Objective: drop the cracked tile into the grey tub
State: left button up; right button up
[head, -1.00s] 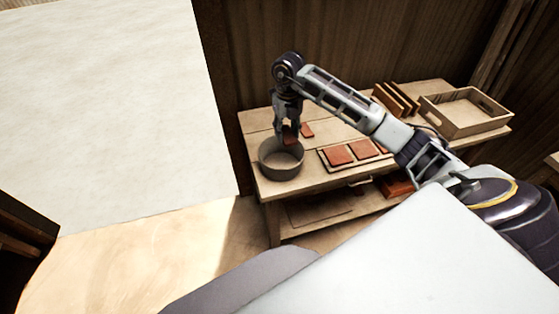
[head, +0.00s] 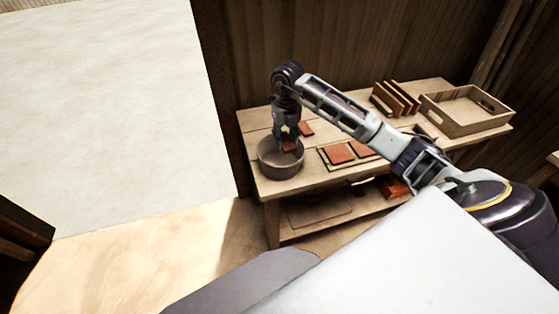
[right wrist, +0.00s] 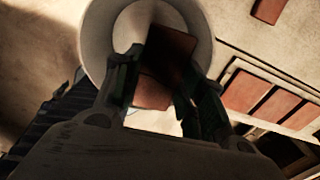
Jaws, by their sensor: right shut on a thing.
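The grey tub (head: 280,168) stands at the left end of the wooden bench; its round rim (right wrist: 91,35) shows in the right wrist view. My right gripper (head: 288,139) points down over the tub and is shut on a reddish-brown tile (head: 289,147). The tile hangs at about rim height, inside the tub's outline. In the right wrist view the tile (right wrist: 170,47) shows between the fingers, partly dark with shade, with a lighter part below. I cannot make out a crack. My left gripper is not in view.
Another tile (head: 306,129) lies on the bench behind the tub. A tray (head: 326,164) with several tiles sits to the right. Upright boards (head: 398,98) and a wooden crate (head: 454,121) stand further right. A lower shelf (head: 300,227) runs beneath.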

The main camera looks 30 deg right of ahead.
jog(key=shift+f, duration=0.65)
jog(key=shift+f+b, duration=0.1)
jog(key=shift+b, duration=0.2)
jog(key=o, duration=1.1)
jog(key=shift+c, duration=0.2)
jog(key=shift+o, duration=0.5)
jog(key=shift+r, duration=0.35)
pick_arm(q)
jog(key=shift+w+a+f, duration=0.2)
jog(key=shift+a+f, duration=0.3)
pick_arm(e)
notch_tip(320, 180, up, 11)
jog(key=shift+r, duration=0.1)
